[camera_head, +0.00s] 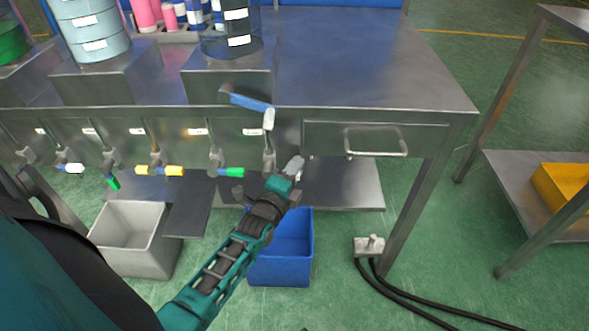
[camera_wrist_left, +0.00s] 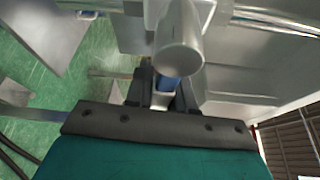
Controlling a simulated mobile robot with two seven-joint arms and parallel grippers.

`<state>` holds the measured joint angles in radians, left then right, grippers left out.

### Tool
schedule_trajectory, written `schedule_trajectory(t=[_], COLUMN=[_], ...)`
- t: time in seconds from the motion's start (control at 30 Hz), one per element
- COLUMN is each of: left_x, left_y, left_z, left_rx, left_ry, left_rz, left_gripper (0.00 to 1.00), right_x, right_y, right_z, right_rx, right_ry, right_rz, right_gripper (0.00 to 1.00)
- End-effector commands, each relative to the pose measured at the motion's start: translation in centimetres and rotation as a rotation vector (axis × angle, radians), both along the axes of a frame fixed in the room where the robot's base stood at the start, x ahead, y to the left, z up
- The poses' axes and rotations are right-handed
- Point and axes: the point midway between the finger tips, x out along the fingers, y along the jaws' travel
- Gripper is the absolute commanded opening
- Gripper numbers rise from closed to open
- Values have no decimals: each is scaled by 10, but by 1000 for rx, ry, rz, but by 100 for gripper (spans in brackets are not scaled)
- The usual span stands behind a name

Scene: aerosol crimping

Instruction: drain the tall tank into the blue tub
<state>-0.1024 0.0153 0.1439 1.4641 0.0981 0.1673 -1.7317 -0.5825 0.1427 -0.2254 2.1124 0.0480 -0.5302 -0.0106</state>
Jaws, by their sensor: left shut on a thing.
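The tall tank (camera_head: 213,44) is dark and see-through, with white labels, and stands on a metal block; its top is cut off. Below the bench edge is its tap (camera_head: 268,158). My left gripper (camera_head: 294,166) is at the right side of this tap, shut on a blue handle that it hides in the head view. In the left wrist view the handle (camera_wrist_left: 168,83) shows as a blue patch between the fingers, beside a pale cylinder (camera_wrist_left: 182,52). The blue tub (camera_head: 282,272) stands on the floor below, partly behind my left arm. My right gripper is not in view.
Several taps with coloured handles run left along the bench front. A grey tub (camera_head: 135,263) stands at left. A blue bar (camera_head: 250,103) with a white end sticks out at the bench edge. A drawer (camera_head: 425,137), a pedal box (camera_head: 369,247) and cables lie to the right.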

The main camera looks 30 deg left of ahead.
Motion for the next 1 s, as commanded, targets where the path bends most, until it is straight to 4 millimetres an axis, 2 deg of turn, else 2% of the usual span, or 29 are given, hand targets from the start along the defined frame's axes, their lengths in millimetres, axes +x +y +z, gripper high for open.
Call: schedule_trajectory(t=[0.8, 0.83, 1.0], left_x=[0, 0, 0], left_y=[-1, -1, -1], left_z=[7, 8, 7], left_rx=[-106, -106, -104], left_ry=[-64, -64, -63], left_rz=[-1, -1, -1], left_gripper=[0, 24, 40], right_x=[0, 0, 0], right_y=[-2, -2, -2], right_z=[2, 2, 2], right_rx=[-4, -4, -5], right_ry=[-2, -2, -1], right_rz=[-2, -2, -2], right_gripper=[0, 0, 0])
